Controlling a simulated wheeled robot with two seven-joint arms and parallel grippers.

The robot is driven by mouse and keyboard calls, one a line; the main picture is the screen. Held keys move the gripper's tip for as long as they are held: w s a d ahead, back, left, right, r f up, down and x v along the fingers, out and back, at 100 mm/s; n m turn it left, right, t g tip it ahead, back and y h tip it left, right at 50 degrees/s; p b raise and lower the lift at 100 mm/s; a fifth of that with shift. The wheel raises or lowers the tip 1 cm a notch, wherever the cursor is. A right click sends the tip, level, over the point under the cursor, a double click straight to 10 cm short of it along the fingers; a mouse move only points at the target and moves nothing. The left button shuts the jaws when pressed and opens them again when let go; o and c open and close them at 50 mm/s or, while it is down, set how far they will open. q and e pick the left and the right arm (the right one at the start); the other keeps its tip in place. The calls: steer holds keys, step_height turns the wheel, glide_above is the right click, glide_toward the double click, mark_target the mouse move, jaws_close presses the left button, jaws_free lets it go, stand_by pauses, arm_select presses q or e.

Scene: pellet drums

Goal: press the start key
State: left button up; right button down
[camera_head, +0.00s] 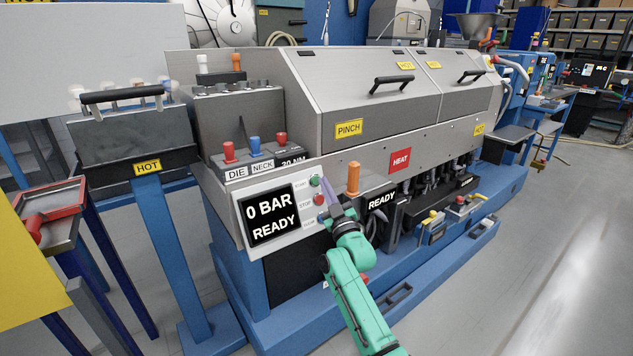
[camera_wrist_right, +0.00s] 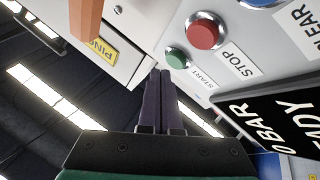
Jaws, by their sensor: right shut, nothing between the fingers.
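The green start key (camera_head: 315,181) sits at the top of a column of keys on the white control panel (camera_head: 283,240), labelled START. In the right wrist view the green key (camera_wrist_right: 177,57) is partly seen beside the fingertips. My right gripper (camera_head: 324,184) has its dark purple fingers shut and empty, with the tips close to the start key. The closed fingers also show in the wrist view (camera_wrist_right: 162,74); whether they touch the key I cannot tell. My left gripper is not in view.
Below the start key is the red stop key (camera_head: 319,199); a blue clear key (camera_wrist_right: 262,2) shows in the wrist view. The display (camera_head: 271,215) reads 0 BAR READY. An orange post (camera_head: 353,178) stands close to the right of the gripper. Grey floor (camera_head: 560,250) is open at right.

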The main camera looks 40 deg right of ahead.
steer(key=shift+w+f, duration=0.1)
stand_by(0.6)
steer(key=shift+w, duration=0.3)
steer(key=shift+w+f+b, duration=0.15)
steer(key=shift+w+b, duration=0.2)
steer(key=shift+b, duration=0.25)
stand_by(0.3)
steer(key=shift+s+r+p, duration=0.2)
steer(key=shift+s+p, duration=0.55)
steer(key=shift+p, duration=0.1)
